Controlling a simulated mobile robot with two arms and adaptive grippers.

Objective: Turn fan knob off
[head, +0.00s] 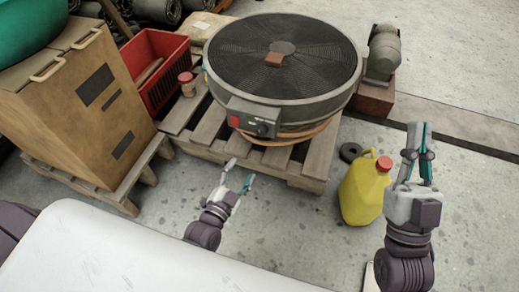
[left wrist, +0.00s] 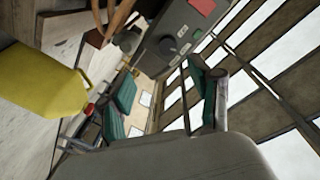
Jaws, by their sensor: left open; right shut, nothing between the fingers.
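The fan (head: 283,60) is a large round dark drum with a grille, lying on a wooden pallet. Its front control box carries a dark knob (head: 262,129) and a red patch (head: 235,121). The knob also shows in the left wrist view (left wrist: 167,45), on the grey panel beyond the fingers. My left gripper (head: 239,173) is open and empty, in front of the pallet and below the control box, apart from the knob. My right gripper (head: 419,140) is shut and empty, pointing up, to the right of the yellow jug.
A yellow jug (head: 362,192) with a red cap stands on the floor between the grippers. A red crate (head: 158,70), a small jar (head: 187,84) and a large cardboard box (head: 85,110) are at the left. The pallet (head: 306,180) edge lies below the fan. A motor (head: 383,50) stands behind right.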

